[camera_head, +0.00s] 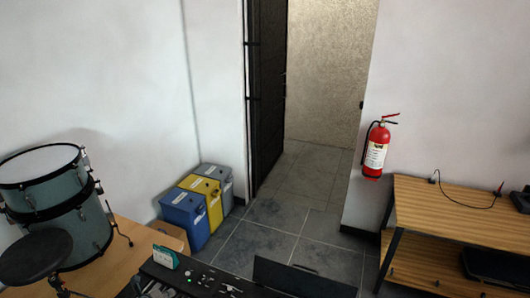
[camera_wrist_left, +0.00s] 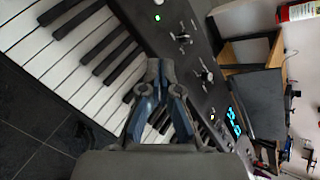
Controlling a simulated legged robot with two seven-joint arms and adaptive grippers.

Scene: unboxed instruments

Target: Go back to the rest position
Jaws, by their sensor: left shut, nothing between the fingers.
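My left gripper (camera_wrist_left: 154,75) is shut and empty in the left wrist view, its two blue-grey fingers together. It is above or in front of an electronic keyboard (camera_wrist_left: 200,45), whose black and white keys show at the left of that view. I cannot tell the gap between fingertips and keyboard. In the head view only a small part of the left gripper (camera_head: 155,290) shows at the bottom edge, near the dark keyboard panel (camera_head: 205,279) with its green light. My right gripper is not in view.
A small teal and white box (camera_head: 165,257) sits at the keyboard's left end. Drums (camera_head: 58,230) and a stool (camera_head: 36,256) stand at left. Bins (camera_head: 205,202) line the wall. Tiled floor is clear by the doorway.

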